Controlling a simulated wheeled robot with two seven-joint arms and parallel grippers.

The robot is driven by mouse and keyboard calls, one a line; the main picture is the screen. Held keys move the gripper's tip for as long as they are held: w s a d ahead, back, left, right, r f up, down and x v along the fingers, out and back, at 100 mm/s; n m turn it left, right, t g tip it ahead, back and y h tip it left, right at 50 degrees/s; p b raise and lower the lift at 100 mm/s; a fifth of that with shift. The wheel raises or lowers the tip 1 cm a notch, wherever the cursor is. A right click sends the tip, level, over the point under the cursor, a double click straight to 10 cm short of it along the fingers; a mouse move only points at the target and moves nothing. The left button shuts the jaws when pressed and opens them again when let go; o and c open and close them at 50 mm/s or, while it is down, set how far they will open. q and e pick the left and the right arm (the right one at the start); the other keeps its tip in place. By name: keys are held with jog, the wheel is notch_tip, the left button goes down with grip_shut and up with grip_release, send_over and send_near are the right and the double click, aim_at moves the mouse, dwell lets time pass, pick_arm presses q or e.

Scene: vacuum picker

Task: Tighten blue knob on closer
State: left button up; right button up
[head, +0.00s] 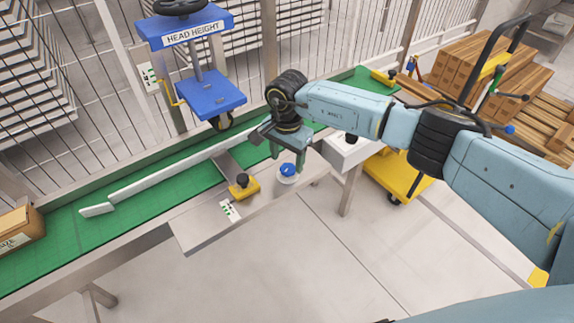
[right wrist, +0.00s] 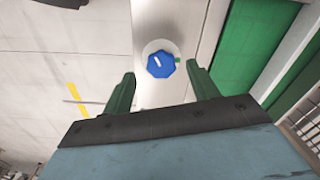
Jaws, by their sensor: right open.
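The blue knob (head: 288,169) sits on a pale round base on the grey metal panel beside the green conveyor. In the right wrist view the knob (right wrist: 161,64) shows from above, with a white mark on its top and a small green mark beside its base. My right gripper (head: 287,166) is at the knob in the head view. In the right wrist view the two green fingers (right wrist: 160,82) are apart, one to each side and a little short of the knob. Nothing is between them. Whether they touch the knob's base is not clear. My left gripper is not in view.
A yellow block with a black knob (head: 243,188) stands left of the blue knob on the panel (head: 195,228). A white rail (head: 160,176) runs along the green conveyor (head: 60,232). A blue head height stand (head: 212,95) is behind. A cardboard box (head: 20,232) is at the far left.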

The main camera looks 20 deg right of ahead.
aim_at(288, 171)
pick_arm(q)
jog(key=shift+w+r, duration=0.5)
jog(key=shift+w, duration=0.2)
pick_arm(e)
jog(key=shift+f, duration=1.3)
jog(key=shift+c, duration=0.5)
jog(key=c, duration=0.9)
